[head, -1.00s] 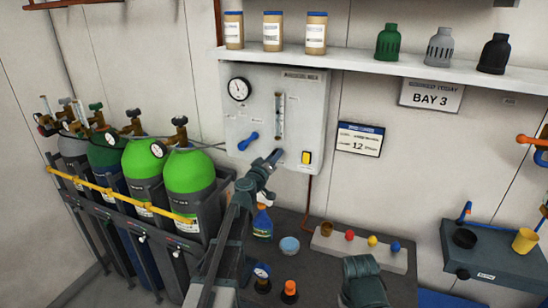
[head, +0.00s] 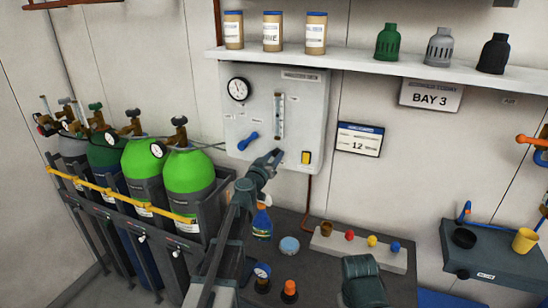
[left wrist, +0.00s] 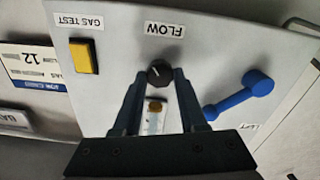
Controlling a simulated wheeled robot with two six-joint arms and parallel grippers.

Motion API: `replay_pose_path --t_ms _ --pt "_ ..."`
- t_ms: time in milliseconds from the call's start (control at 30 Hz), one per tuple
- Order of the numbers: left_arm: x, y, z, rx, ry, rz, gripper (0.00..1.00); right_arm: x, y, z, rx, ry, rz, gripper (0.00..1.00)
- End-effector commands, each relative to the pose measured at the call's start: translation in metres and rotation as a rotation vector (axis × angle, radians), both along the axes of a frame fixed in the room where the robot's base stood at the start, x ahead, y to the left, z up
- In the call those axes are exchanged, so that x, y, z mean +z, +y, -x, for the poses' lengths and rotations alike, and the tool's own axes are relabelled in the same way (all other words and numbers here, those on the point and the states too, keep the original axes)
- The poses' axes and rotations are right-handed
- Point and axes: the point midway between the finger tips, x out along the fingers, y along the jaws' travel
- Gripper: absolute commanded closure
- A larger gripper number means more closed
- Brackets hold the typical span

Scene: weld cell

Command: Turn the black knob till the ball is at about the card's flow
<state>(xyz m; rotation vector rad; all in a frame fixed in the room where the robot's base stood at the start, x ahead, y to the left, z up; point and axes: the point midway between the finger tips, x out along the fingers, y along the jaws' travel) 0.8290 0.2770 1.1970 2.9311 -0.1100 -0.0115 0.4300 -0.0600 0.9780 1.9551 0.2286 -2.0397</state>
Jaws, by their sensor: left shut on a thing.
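My left gripper (left wrist: 158,78) is shut on the knob, one finger on each side. In the head view the left gripper (head: 276,157) reaches the panel's lower part and hides the knob. The flow tube (head: 279,114) stands upright above it. The ball cannot be made out there. Part of the tube (left wrist: 154,118) shows between my fingers in the wrist view, which is upside down. The card (head: 360,139) reads 12.
A blue lever (head: 248,141), a gauge (head: 238,89) and a yellow switch (head: 306,158) are on the panel near my gripper. Several gas cylinders (head: 190,180) stand at left.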

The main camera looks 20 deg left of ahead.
Motion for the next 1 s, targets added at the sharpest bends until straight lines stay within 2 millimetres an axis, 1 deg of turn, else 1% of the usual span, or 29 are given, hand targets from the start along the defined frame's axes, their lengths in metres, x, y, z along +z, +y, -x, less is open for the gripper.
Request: replay_pose_path --t_ms 267,300,367,400,467,800,867,1000 --pt "-0.001 -0.001 0.001 -0.003 0.000 -0.002 1.00 0.000 0.000 0.000 0.000 0.000 0.000 1.00" --pt "-0.001 -0.001 0.001 -0.003 0.000 -0.002 0.57 0.000 0.000 0.000 0.000 0.000 0.000 1.00" --pt "-0.001 -0.001 0.001 -0.002 0.000 -0.001 0.46 -0.001 0.000 0.000 0.000 0.000 0.000 1.00" --pt "-0.001 -0.001 0.001 -0.002 0.000 -0.001 0.39 -0.001 0.000 0.000 0.000 0.000 0.000 1.00" --pt "-0.001 -0.001 0.001 -0.002 0.000 -0.001 0.29 0.000 0.000 0.000 0.000 0.000 0.000 1.00" --pt "0.000 0.000 0.002 0.000 0.000 0.001 0.29 0.000 0.000 0.000 0.000 0.000 0.000 1.00" --pt "0.000 0.000 0.004 0.000 0.000 0.001 0.29 0.000 0.000 0.000 0.000 0.000 0.000 1.00" --pt "0.000 0.001 0.016 0.001 0.000 0.001 0.29 0.000 0.000 0.000 0.000 0.000 0.000 1.00"
